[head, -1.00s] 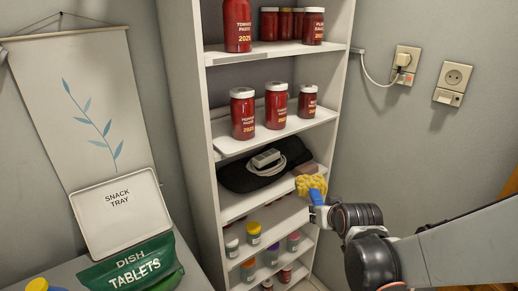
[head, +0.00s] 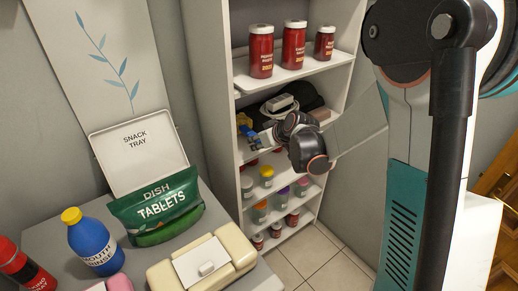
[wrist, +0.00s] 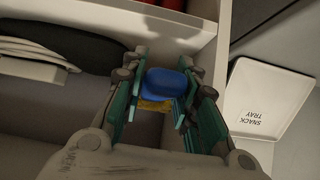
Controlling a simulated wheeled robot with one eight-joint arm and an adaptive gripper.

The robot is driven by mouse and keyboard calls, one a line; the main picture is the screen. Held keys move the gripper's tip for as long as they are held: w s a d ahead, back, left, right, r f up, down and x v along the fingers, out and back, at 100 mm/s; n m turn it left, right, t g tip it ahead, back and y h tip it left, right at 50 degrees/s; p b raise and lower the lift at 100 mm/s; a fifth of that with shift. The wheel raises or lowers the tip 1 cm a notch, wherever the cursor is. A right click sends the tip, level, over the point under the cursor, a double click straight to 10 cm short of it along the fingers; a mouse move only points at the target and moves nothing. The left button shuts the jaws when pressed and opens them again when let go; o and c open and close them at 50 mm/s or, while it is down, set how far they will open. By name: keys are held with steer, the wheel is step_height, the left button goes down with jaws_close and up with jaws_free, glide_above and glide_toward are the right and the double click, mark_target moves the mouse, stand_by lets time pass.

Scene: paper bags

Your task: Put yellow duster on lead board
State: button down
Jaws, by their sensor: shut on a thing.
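The duster has a yellow fluffy head (head: 244,119) and a blue handle (head: 248,131). My gripper (wrist: 165,95) is shut on the duster, with its blue part (wrist: 168,82) between the teal-faced fingers and some yellow below. In the head view, my gripper and the duster are at the left front of the cabinet shelf that carries a dark cloth-like item (head: 300,100). In the wrist view, the lead (wrist: 35,52) is at the upper left. I cannot make out which surface is the lead board.
Red jars (head: 293,45) stand on the shelf above, small lidded jars (head: 266,175) below. At left, the snack tray (head: 130,178), green dish tablets bag (head: 160,208), blue mouth rinse bottle (head: 94,240) and cream box (head: 205,262) crowd the counter. The floor (head: 330,262) is clear.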

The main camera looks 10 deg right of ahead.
mark_target(254, 156)
step_height(254, 156, down, 6)
steer(key=shift+f+b, duration=0.1)
steer(key=shift+b, duration=0.85)
steer(key=c, duration=1.7)
jaws_free()
steer(key=o, duration=0.5)
steer(key=shift+c, duration=0.2)
